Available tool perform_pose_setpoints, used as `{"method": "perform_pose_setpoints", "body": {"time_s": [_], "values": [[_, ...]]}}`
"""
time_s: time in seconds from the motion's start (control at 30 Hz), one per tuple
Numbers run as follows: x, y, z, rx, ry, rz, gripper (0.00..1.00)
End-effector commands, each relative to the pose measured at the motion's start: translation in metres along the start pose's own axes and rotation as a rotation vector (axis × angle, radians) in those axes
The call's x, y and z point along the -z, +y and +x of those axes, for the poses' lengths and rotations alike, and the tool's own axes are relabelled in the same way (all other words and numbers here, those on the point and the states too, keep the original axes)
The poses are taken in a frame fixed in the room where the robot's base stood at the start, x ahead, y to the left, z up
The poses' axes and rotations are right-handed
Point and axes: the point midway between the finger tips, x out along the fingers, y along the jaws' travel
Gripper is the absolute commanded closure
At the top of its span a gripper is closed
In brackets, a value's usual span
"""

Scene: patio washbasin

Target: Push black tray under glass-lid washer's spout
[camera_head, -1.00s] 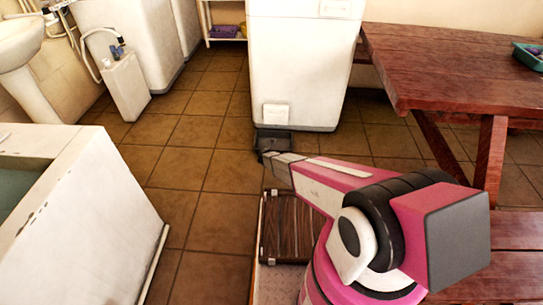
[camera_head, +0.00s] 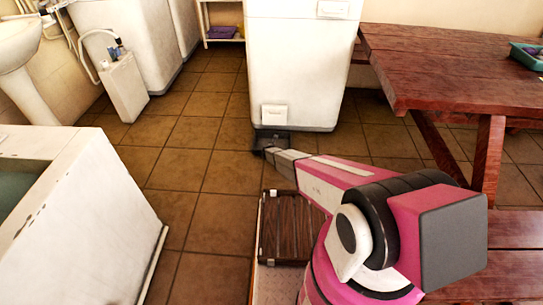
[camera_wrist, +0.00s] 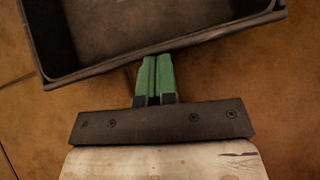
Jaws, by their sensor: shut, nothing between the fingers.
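The black tray (camera_head: 275,138) lies on the tiled floor at the foot of a white washer (camera_head: 303,65). It is just below the small white fitting (camera_head: 274,112) low on the washer's front, which may be the spout. The washer's lid is out of view. In the wrist view the near wall of the tray (camera_wrist: 200,40) runs slantwise across the top. My gripper (camera_wrist: 155,60) has its green fingers shut and empty. The fingertips are at the outer near wall of the tray, touching or almost touching. In the head view my gripper (camera_head: 260,151) partly hides the tray's near side.
A red wooden table (camera_head: 450,70) stands at the right, with its leg near my arm. A white basin (camera_head: 75,195) fills the lower left. Another white machine (camera_head: 125,35) and a white container (camera_head: 125,88) stand at the back left. The floor left of the tray is clear.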

Motion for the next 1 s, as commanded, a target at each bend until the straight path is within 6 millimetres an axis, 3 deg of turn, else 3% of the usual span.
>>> {"method": "perform_pose_setpoints", "body": {"time_s": [0.27, 0.6, 1.0], "values": [[-0.003, 0.000, 0.003, 0.000, 0.000, 0.001, 1.00], [-0.039, 0.001, 0.042, 0.000, 0.000, 0.001, 1.00], [-0.040, 0.000, 0.041, 0.001, 0.001, 0.000, 1.00]]}}
